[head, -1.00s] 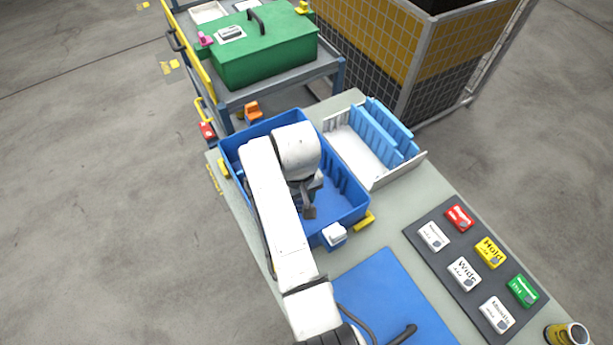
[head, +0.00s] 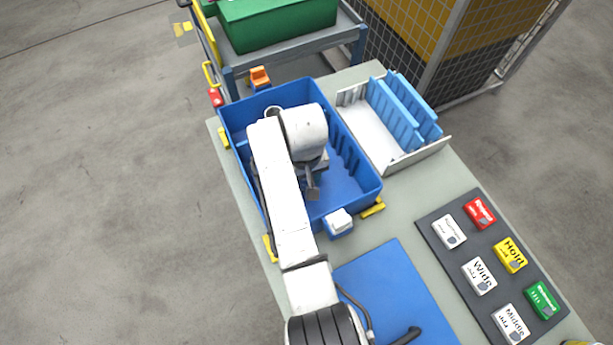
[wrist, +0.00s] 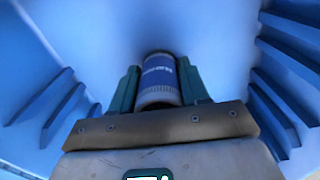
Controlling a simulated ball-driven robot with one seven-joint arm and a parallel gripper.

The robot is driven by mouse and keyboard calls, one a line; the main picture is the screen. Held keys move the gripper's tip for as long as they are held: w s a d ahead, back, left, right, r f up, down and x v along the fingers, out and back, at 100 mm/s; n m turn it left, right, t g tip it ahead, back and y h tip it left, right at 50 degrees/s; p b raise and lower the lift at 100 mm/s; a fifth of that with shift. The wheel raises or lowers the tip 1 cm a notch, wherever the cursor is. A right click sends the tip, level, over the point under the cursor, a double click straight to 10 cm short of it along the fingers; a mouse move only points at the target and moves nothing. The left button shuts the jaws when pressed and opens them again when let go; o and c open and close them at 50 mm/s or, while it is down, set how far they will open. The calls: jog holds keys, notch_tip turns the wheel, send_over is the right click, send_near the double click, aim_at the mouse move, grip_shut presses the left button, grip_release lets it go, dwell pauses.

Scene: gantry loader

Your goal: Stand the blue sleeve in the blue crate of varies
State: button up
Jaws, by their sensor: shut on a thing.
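The blue sleeve (wrist: 159,72) is a short cylinder with a dark blue band and a grey ribbed end. It sits between the green fingers of my gripper (wrist: 158,80), which is shut on it. The blue crate (head: 352,163) stands on the bench in the head view, with its ribbed walls (wrist: 55,45) around my gripper in the wrist view. My gripper is inside the crate's outline. My arm hides the sleeve and much of the crate in the head view. I cannot tell whether the sleeve touches the crate floor.
A white tray (head: 364,134) with blue dividers (head: 395,115) stands right of the crate. A small white-topped block (head: 339,222) is at the crate's near corner. A blue mat (head: 392,290) and a dark panel of labelled blocks (head: 455,268) lie nearer. A green box (head: 275,25) is behind.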

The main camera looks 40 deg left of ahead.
jog(key=shift+f, duration=0.1)
jog(key=o, duration=1.3)
notch_tip(320, 180, up, 12)
jog(key=shift+r, duration=0.15)
